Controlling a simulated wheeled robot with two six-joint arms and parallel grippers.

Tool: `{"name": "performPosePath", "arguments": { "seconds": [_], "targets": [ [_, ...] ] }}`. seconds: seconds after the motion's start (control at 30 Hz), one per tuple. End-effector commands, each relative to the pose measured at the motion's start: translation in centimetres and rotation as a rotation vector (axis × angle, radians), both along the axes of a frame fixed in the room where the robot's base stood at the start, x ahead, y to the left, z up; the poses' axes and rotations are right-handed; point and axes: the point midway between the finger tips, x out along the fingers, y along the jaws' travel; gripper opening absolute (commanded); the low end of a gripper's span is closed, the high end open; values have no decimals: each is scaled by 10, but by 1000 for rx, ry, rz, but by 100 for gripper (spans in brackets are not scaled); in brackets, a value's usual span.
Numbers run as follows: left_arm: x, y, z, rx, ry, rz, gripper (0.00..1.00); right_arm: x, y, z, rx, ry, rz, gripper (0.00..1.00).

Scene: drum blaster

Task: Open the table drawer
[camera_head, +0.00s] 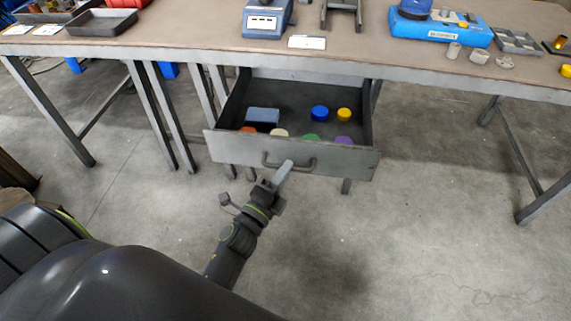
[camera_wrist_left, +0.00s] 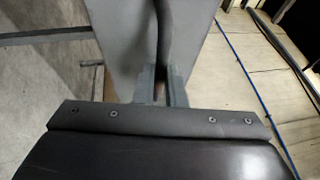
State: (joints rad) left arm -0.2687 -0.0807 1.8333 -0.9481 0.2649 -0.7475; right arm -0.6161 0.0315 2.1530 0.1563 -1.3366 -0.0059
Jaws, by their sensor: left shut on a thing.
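The table drawer (camera_head: 222,146) is pulled well out from under the table (camera_head: 345,71), and its inside shows from above. A bar handle (camera_head: 305,166) runs across its grey front panel. My left gripper (camera_head: 286,167) is shut on the handle near its middle. In the left wrist view, the fingers of my left gripper (camera_wrist_left: 162,88) close around the dark handle bar (camera_wrist_left: 165,35), beside the grey drawer front (camera_wrist_left: 122,45). The part of the handle between the fingers is hidden. My right gripper does not show.
The drawer holds a blue-grey box (camera_head: 262,115), a blue cap (camera_head: 320,113), a yellow cap (camera_head: 343,114) and several other coloured caps. Blue machines (camera_head: 265,20) and trays (camera_head: 102,22) stand on the tabletop. Table legs (camera_head: 150,110) stand left of the drawer. The floor to the right is clear.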

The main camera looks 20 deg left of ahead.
Motion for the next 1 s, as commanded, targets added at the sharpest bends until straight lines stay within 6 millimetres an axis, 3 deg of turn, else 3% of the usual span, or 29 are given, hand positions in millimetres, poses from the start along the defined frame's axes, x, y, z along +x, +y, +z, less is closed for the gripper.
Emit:
{"name": "performPosePath", "arguments": {
  "seconds": [0.5, 0.53, 0.7, 1.0],
  "targets": [
    [-4, -1, 0, 1, 0, 0, 0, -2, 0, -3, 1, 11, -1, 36],
    [-4, -1, 0, 1, 0, 0, 12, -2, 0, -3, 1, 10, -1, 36],
    [-4, -1, 0, 1, 0, 0, 33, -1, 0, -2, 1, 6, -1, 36],
    [-5, -1, 0, 0, 0, 0, 33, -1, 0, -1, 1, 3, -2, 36]
  ]
}}
